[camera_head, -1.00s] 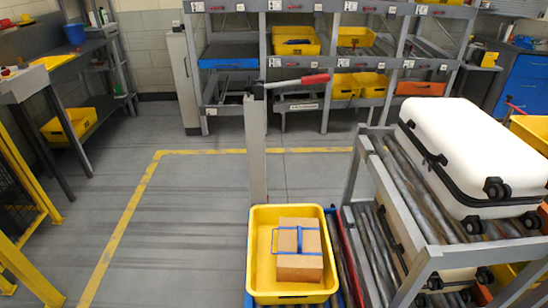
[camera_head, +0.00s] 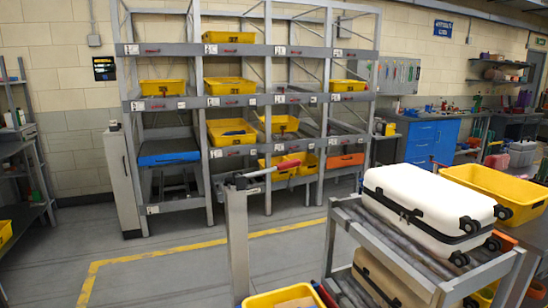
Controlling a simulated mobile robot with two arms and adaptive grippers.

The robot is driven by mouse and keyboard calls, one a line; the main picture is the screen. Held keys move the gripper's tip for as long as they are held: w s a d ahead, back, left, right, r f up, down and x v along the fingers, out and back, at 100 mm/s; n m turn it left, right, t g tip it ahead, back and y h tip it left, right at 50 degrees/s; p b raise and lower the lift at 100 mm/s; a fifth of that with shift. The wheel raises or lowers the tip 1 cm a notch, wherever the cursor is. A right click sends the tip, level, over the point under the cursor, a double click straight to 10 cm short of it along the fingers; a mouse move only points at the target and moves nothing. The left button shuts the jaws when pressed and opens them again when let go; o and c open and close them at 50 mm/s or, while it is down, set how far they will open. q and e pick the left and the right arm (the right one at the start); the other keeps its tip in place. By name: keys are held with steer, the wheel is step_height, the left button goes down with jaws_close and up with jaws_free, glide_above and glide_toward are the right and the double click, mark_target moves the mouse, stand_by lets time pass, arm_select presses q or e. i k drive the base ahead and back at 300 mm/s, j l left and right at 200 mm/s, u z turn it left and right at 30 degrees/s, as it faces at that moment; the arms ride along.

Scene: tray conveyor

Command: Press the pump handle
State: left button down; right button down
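The pump handle (camera_head: 270,168) is a lever with a red grip on top of a grey upright post (camera_head: 237,240). The post stands near the middle of the view, behind a yellow tray (camera_head: 262,300) at the bottom edge. The handle points to the right and slants slightly upward. Nothing touches it. Neither of my grippers shows in this view.
A roller cart with a white suitcase (camera_head: 430,205) stands to the right of the post. A large yellow bin (camera_head: 500,190) is beyond it. A shelf rack with yellow bins (camera_head: 230,132) stands behind. The floor left of the post is clear, with a yellow line.

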mark_target(270, 170)
steer(key=i+j+z, duration=0.15)
steer(key=j+z, duration=0.15)
steer(key=j, duration=0.6)
steer(key=j+z, duration=0.35)
steer(key=j, duration=0.5)
steer(key=i, duration=0.05)
